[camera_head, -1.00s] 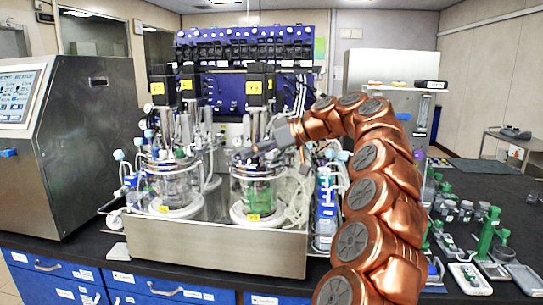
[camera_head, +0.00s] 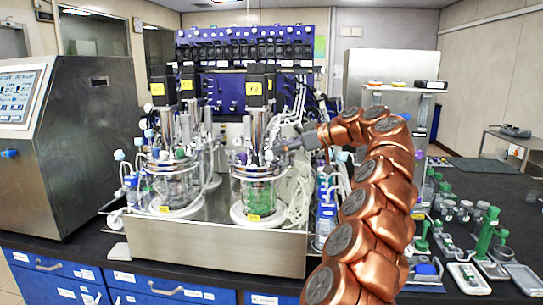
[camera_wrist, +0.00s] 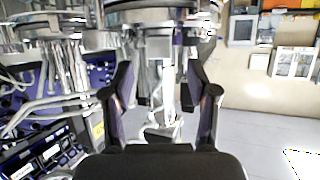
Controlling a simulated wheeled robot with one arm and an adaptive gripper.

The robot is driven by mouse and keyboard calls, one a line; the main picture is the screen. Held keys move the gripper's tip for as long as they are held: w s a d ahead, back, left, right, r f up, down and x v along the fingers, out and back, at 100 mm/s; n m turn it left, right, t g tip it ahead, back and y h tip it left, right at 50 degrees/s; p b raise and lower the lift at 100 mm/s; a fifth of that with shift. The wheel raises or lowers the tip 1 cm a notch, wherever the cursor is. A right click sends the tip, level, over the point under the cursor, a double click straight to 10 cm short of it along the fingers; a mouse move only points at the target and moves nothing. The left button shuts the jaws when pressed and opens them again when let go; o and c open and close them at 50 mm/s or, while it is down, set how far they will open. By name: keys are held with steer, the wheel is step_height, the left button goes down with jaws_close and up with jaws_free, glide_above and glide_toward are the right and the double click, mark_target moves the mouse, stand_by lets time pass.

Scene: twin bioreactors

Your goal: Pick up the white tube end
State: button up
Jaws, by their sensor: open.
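My gripper (camera_head: 282,150) is open beside the top of the right bioreactor vessel (camera_head: 257,192), reaching in from the right. In the wrist view my gripper (camera_wrist: 160,82) shows its two dark fingers spread apart with nothing clearly held. Pale tubing (camera_wrist: 164,125) shows in the gap between the fingers, with metal vessel parts (camera_wrist: 160,45) above it. In the head view white tubes (camera_head: 298,205) hang in loops right of the vessel. I cannot tell which tube end is the white one; it is too small or hidden.
The left bioreactor vessel (camera_head: 172,190) stands on the same steel base (camera_head: 215,248). A large steel unit (camera_head: 90,130) is at the left and a blue pump panel (camera_head: 245,45) behind. Green stands and small jars (camera_head: 487,225) cover the bench at right.

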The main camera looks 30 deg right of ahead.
mark_target(271, 158)
steer(key=shift+p+x, duration=0.8)
steer(key=shift+x, duration=1.5)
steer(key=shift+r, duration=0.1)
jaws_close()
